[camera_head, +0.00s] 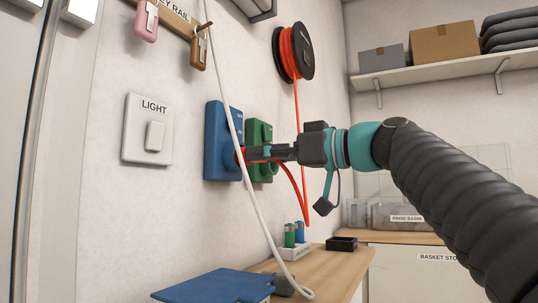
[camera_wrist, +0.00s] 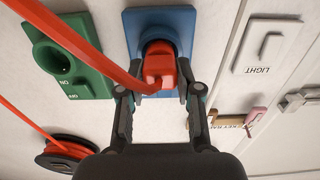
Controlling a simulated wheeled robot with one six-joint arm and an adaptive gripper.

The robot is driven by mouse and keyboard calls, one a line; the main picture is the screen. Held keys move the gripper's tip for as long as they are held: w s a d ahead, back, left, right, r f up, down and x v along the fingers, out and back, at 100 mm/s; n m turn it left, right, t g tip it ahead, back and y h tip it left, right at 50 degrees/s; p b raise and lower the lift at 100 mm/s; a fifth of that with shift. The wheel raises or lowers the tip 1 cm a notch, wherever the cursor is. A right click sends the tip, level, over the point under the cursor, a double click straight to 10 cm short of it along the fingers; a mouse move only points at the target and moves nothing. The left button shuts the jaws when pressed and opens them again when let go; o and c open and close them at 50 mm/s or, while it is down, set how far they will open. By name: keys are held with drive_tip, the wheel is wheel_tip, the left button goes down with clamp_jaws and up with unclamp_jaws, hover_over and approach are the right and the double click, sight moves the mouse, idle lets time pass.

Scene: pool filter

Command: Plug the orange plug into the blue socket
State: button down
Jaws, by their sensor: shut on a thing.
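The blue socket (camera_head: 218,145) is mounted on the white wall; it also shows in the wrist view (camera_wrist: 181,24). The orange plug (camera_wrist: 159,66) is in front of its round opening in the wrist view, lined up with it. I cannot tell how deep it sits. In the head view only a sliver of the plug (camera_head: 240,156) shows at the socket's face. My gripper (camera_head: 251,154) is shut on the plug, one finger on each side in the wrist view (camera_wrist: 159,92). The orange cable (camera_wrist: 70,40) runs from the plug toward the upper left there.
A green socket (camera_head: 262,134) is right beside the blue one. A white hanging cord (camera_head: 226,95) crosses in front of the blue socket in the head view. A light switch (camera_head: 148,130) is to the left. A cable reel (camera_head: 291,53) hangs above, and a wooden counter (camera_head: 335,265) is below.

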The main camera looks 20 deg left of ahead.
drive_tip(key=shift+a, duration=0.7)
drive_tip(key=c, duration=0.7)
unclamp_jaws()
drive_tip(key=d+b, duration=0.1)
drive_tip(key=d, duration=0.4)
drive_tip(key=shift+s, duration=0.15)
drive_tip(key=d, duration=0.8)
drive_tip(key=s+d, duration=0.1)
drive_tip(key=d, duration=0.3)
